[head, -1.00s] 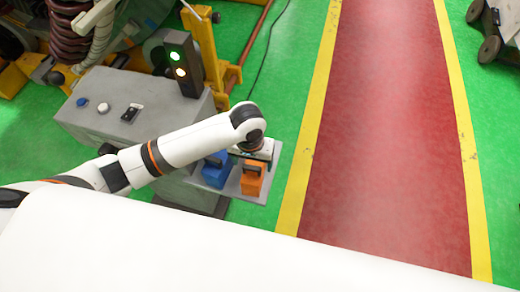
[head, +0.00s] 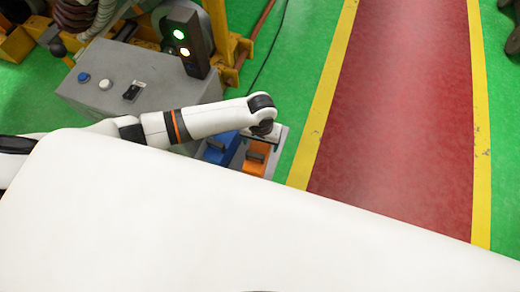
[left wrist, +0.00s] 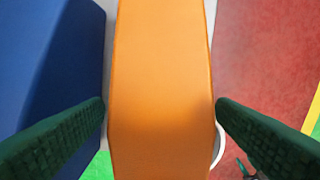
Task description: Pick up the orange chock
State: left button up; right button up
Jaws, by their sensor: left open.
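The orange chock (head: 254,163) sits on a small grey shelf (head: 279,137), just right of a blue chock (head: 218,149). My left gripper (head: 260,136) is above the orange chock's far side in the head view, partly hiding it. In the left wrist view the orange chock (left wrist: 162,85) fills the middle. The open fingers of my left gripper (left wrist: 160,108) stand on either side of it, with the left finger in the narrow space beside the blue chock (left wrist: 50,65). I cannot tell whether either finger touches the orange chock. My right gripper is not in view.
A grey control box (head: 140,80) with buttons and a signal lamp (head: 184,42) stands behind my left arm. A red walkway (head: 400,120) with yellow edges lies clear to the right. The blue chock is close beside the orange one.

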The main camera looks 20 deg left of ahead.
aim_at(261, 147)
pick_arm(q)
jog(key=shift+f, duration=1.6)
jog(key=shift+c, duration=0.6)
jog(key=shift+r, duration=0.1)
jog(key=c, duration=1)
